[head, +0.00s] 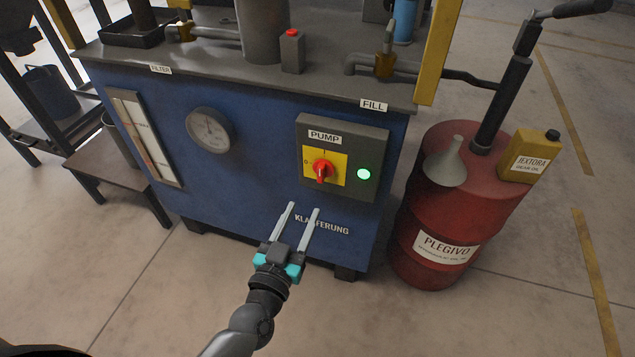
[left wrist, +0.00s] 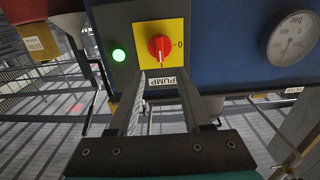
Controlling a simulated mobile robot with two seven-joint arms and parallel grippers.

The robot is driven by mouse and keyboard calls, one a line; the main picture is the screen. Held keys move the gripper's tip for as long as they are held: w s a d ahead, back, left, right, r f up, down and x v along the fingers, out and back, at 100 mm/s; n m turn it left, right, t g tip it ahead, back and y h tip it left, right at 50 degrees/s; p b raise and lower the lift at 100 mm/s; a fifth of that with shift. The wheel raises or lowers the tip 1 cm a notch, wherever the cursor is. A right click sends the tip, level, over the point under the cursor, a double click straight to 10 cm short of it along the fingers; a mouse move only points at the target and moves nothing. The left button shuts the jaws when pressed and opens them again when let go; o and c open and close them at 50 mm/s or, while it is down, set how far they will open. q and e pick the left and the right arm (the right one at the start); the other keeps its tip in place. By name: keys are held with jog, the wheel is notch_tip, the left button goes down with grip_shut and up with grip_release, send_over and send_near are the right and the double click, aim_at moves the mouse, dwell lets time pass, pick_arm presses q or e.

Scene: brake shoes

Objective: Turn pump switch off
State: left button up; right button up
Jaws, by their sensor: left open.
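The pump switch is a red rotary knob (head: 322,169) on a yellow plate, set in a grey panel (head: 342,140) labelled PUMP on the blue tank. Its handle looks roughly vertical, and a 0 mark sits to its left on the plate. A green lamp (head: 364,174) beside it is lit. In the left wrist view, turned upside down, the knob (left wrist: 161,48) and the lit lamp (left wrist: 119,55) show too. My left gripper (head: 304,207) is open and empty. Its fingertips are just below the panel, apart from the knob. My right gripper is not in view.
A red drum (head: 437,215) with a funnel, a yellow can (head: 529,155) and a hand pump stands right of the tank. A gauge (head: 209,130) and a level glass (head: 146,137) are on the tank's front at left. Floor in front is clear.

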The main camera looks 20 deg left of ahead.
aim_at(320, 175)
pick_arm(q)
jog(key=w+b, duration=0.2)
jog(key=w, duration=0.7)
jog(key=shift+d+f, duration=0.1)
jog(key=shift+d, duration=0.05)
jog(key=shift+w+b, duration=0.3)
jog(key=shift+w, duration=0.45)
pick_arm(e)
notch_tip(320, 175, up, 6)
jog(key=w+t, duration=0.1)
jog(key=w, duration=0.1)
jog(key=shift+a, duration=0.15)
pick_arm(q)
grip_shut()
